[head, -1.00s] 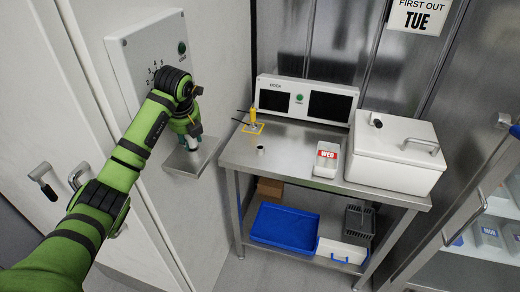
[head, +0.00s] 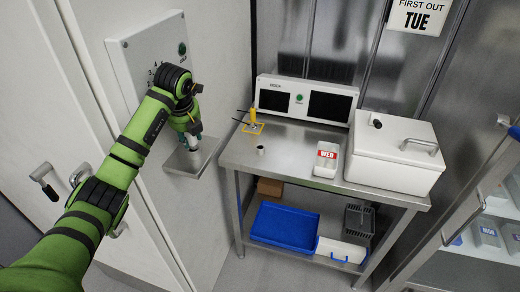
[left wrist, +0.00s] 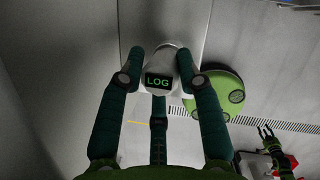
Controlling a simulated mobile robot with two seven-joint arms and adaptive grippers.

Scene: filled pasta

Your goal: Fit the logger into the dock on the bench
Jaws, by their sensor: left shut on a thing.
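My left gripper (head: 192,134) is shut on the white logger (left wrist: 159,72), whose small dark screen reads LOG in green. In the head view the logger (head: 196,142) shows as a pale piece below the fingers, just over a small metal wall shelf (head: 181,165). I cannot tell whether it touches the shelf. On the bench (head: 290,146) stands a grey-white dock console (head: 299,101) with two dark screens and a green button. My right gripper (left wrist: 266,134) shows small in the left wrist view with its fingers apart.
A blue tray (head: 284,224) sits below. A wall panel (head: 138,48) is above the shelf.

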